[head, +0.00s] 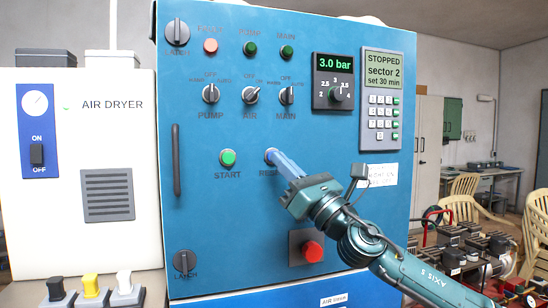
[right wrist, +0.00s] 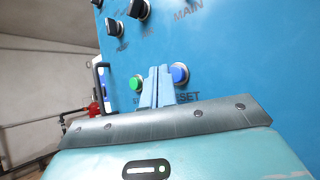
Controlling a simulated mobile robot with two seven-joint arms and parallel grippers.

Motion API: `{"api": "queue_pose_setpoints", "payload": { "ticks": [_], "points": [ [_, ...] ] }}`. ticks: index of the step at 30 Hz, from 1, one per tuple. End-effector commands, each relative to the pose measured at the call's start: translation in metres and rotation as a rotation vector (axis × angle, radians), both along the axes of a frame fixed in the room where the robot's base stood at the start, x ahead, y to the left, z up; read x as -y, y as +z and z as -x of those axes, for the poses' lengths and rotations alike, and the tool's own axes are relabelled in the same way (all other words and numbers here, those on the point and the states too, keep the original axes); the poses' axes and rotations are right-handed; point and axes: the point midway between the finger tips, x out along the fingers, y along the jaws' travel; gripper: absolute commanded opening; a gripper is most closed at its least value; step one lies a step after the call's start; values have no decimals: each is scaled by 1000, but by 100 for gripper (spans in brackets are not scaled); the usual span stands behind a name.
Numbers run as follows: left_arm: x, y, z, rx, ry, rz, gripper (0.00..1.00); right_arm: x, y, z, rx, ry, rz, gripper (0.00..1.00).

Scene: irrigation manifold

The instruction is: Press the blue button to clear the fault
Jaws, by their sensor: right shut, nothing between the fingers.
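The blue button (right wrist: 180,73) sits in a pale ring on the blue panel, above the partly covered RESET label. In the head view its place is mostly hidden behind my right fingertips. My right gripper (head: 272,154) is shut and empty, with its light blue fingers pointing at the panel by the RESET label. In the right wrist view the closed fingers (right wrist: 157,72) appear just left of the blue button. I cannot tell whether the tips touch the button or the panel. My left gripper is in neither view.
The green START button (head: 228,157) is left of the fingers. Rotary switches (head: 250,94) are above, and a red button (head: 312,251) is below. A display (head: 383,65) reads STOPPED, sector 2. The air dryer (head: 110,140) stands left; a black handle (head: 176,160) sticks out on the panel's left.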

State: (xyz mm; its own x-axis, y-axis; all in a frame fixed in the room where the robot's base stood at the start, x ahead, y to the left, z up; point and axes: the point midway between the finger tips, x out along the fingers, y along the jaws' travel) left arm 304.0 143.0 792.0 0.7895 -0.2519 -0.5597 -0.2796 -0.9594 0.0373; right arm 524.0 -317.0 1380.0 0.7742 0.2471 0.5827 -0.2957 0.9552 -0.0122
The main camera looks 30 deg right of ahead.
Motion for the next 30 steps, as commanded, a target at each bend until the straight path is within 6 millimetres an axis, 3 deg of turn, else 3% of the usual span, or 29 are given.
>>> {"api": "queue_pose_setpoints", "payload": {
  "ticks": [30],
  "points": [
    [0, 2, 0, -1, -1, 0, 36, 2, 1, -8, 1, 0, -2, 0]
  ]
}}
